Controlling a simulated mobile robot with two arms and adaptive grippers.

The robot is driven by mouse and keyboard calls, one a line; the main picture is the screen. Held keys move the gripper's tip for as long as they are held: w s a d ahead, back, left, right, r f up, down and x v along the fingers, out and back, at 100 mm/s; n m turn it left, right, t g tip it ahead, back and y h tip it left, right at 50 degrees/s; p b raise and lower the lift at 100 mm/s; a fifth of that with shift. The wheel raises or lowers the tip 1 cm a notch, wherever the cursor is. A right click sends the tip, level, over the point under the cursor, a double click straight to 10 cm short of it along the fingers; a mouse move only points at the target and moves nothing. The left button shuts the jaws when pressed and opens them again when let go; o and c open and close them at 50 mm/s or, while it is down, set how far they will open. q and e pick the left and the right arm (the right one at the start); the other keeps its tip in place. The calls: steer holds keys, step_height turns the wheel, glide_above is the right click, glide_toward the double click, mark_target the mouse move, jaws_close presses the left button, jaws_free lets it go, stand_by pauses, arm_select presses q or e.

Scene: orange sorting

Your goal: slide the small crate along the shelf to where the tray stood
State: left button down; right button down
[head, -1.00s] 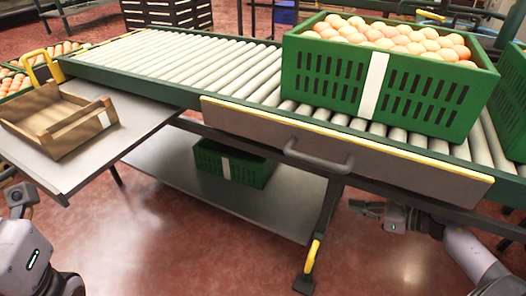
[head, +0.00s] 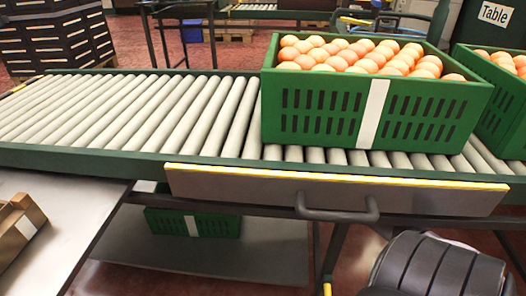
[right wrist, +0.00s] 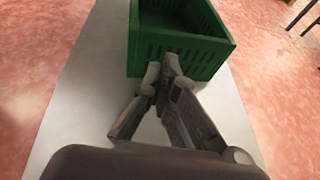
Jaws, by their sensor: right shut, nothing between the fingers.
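The small green crate (head: 170,222) with a white label stands on the grey lower shelf (head: 272,262) beneath the roller conveyor. The conveyor frame hides its upper part in the head view. The right wrist view shows the crate (right wrist: 215,58) upright, its visible inside dark with no contents seen. My right gripper (right wrist: 162,70) is shut and empty, its fingertips at the crate's near wall. I cannot tell whether they touch it. Bare shelf (right wrist: 85,125) shows beside and in front of the crate. My left gripper is not in view.
A large green crate of oranges (head: 315,118) stands on the rollers (head: 130,112) above. A panel with a handle (head: 340,212) hangs over the shelf's front. A wooden tray (head: 12,240) sits on the side table (head: 70,205) at left. Red floor (right wrist: 40,60) surrounds the shelf.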

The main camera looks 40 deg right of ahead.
steer(key=r+b+x, duration=0.1)
steer(key=r+x, duration=0.1)
steer(key=x, duration=0.8)
steer(key=shift+w+a, duration=0.25)
steer(key=shift+w, duration=0.05)
steer(key=shift+s+f, duration=0.1)
steer(key=shift+f, duration=0.1)
steer(key=s+d, duration=0.4)
steer(key=s, duration=0.2)
steer(key=shift+s+d, duration=0.3)
steer(key=shift+s, duration=0.05)
steer(key=shift+r, duration=0.1)
